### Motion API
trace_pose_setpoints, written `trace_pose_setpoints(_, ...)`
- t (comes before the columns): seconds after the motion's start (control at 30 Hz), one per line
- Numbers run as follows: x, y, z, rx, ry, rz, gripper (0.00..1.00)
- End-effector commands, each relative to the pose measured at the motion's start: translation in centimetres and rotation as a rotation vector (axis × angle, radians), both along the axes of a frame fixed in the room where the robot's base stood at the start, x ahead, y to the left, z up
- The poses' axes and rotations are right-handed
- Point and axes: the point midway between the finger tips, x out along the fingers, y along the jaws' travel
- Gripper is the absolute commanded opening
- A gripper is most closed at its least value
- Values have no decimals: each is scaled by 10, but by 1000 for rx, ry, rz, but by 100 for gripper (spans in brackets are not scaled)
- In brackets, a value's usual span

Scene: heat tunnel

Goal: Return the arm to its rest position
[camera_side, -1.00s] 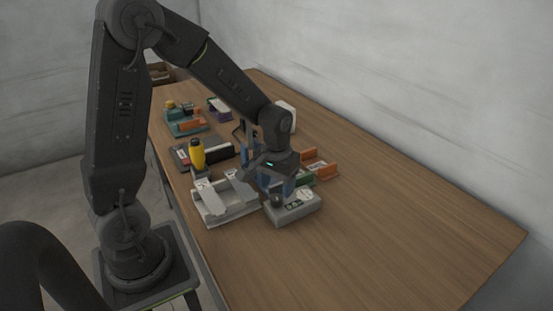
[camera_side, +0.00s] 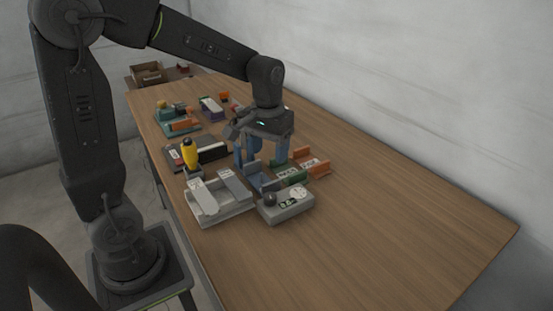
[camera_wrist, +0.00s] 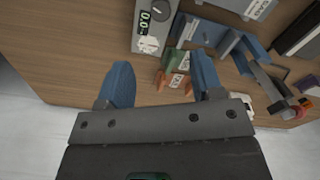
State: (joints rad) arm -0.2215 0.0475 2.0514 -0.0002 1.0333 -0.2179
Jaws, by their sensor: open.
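My gripper (camera_side: 262,158) hangs above the work table, pointing down over the group of fixtures. Its two blue fingers are spread apart with nothing between them. In the wrist view, my gripper (camera_wrist: 160,85) shows bare wood and parts of the small green and orange holders between and below its fingers. A grey box with a black knob and a white dial (camera_side: 286,203) sits on the table in front of it, apart from the fingers. The same box, with a green display (camera_wrist: 150,25), shows at the top of the wrist view.
A grey tray with light lids (camera_side: 222,208) lies left of the knob box. A yellow bottle-shaped thing (camera_side: 190,154) stands behind it. Orange holders (camera_side: 314,163) lie to the right. A teal fixture (camera_side: 178,122) is farther back. The right half of the wooden table (camera_side: 410,225) is clear.

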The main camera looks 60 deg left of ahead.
Motion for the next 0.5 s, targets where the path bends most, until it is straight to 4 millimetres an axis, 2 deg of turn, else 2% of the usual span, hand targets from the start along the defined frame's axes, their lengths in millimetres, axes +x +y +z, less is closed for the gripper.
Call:
trace_pose_setpoints(0.17,-24,-20,25,21,-95,-85,60)
trace_pose_setpoints(0.3,-59,-42,48,48,-216,-196,60)
trace_pose_setpoints(0.5,-106,-64,62,84,-374,-341,60)
